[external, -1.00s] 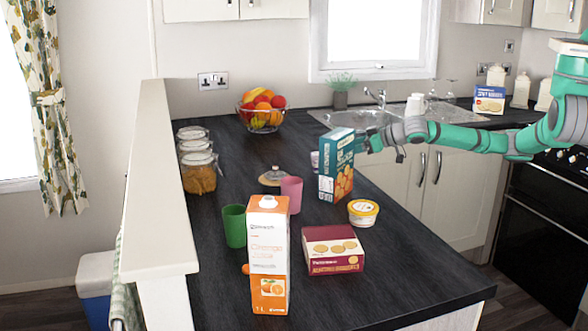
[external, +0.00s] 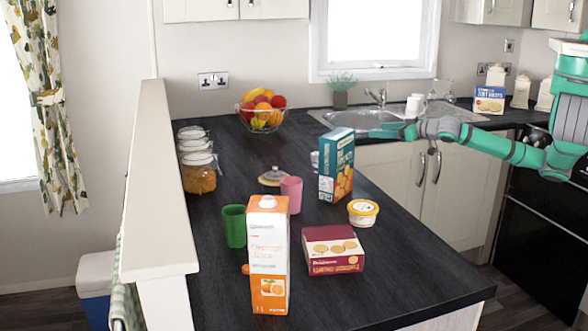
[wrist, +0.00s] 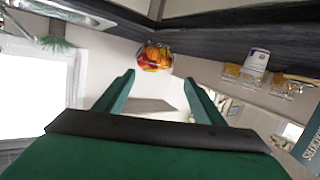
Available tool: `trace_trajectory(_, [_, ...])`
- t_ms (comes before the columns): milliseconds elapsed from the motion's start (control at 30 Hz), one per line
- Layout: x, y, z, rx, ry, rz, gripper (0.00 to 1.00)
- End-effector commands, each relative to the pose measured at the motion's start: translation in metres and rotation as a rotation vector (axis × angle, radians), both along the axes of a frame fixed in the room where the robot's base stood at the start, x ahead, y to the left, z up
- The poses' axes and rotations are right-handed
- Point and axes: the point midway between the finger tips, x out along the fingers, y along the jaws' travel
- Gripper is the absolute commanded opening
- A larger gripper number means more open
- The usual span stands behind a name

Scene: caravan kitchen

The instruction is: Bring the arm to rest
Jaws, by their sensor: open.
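My gripper (external: 388,131) is at the end of my green and grey arm, raised near the sink's front edge. In the wrist view its two green fingers (wrist: 158,92) stand wide apart with nothing between them. The teal box (external: 337,165) stands upright on the dark counter to the left of and below my gripper, apart from it. Part of a teal box also shows at the right edge of the wrist view (wrist: 311,150).
The sink (external: 350,118) and tap lie behind my gripper, with a white mug (external: 415,105) close by. The counter (external: 400,255) also holds an orange juice carton (external: 268,255), a red box (external: 333,250), a yellow-lidded tub (external: 363,212), cups, jars and a fruit bowl (external: 262,118).

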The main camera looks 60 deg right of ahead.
Motion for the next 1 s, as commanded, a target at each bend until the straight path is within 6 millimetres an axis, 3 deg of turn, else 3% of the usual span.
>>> trace_trajectory(200, [-0.042, -0.053, 0.01, -0.044, -0.044, -0.102, 0.63])
trace_trajectory(467, [-0.085, -0.031, -0.046, -0.135, 0.048, -0.011, 0.63])
trace_trajectory(633, [-0.13, -0.009, -0.092, -0.181, 0.114, 0.057, 0.63])
trace_trajectory(767, [-0.18, 0.019, -0.136, -0.201, 0.172, 0.122, 0.63])
trace_trajectory(1000, [-0.278, 0.102, -0.2, -0.17, 0.228, 0.234, 0.63])
